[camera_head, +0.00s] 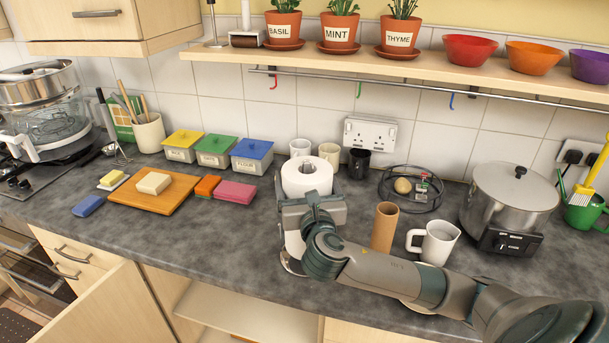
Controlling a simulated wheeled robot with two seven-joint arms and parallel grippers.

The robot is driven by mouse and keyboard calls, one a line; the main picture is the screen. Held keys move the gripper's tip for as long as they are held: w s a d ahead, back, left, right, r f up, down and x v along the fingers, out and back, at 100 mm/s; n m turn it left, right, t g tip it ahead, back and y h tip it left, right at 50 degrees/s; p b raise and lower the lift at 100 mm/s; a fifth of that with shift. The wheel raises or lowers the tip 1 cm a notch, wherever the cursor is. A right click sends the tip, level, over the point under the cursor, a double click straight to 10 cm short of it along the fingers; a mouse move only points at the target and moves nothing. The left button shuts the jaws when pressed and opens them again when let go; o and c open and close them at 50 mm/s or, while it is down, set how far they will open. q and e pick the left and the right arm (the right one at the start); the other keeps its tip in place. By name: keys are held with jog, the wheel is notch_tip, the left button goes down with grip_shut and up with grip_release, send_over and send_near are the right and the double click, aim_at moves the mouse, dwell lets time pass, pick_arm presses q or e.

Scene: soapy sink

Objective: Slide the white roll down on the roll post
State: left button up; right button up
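The white roll (307,176) stands upright near the counter's front edge, with the dark hole in its top showing. My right gripper (311,200) comes in from the right and is at the roll's upper half. Its fingers lie against the two sides of the roll, and it looks shut on it. The gripper and wrist hide much of the roll's front. White surface shows below the gripper, just above the round metal base of the roll post (289,266). The rest of the post is hidden, so any gap under the roll cannot be made out. My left gripper is not in view.
Left of the roll, past some counter room, lie sponges (235,191) and a wooden board (154,195).

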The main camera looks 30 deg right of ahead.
jog(key=shift+f+b, duration=0.55)
jog(key=shift+f, duration=0.9)
jog(key=o, duration=1.4)
jog(key=shift+s+a+f, duration=0.1)
jog(key=shift+s, duration=0.05)
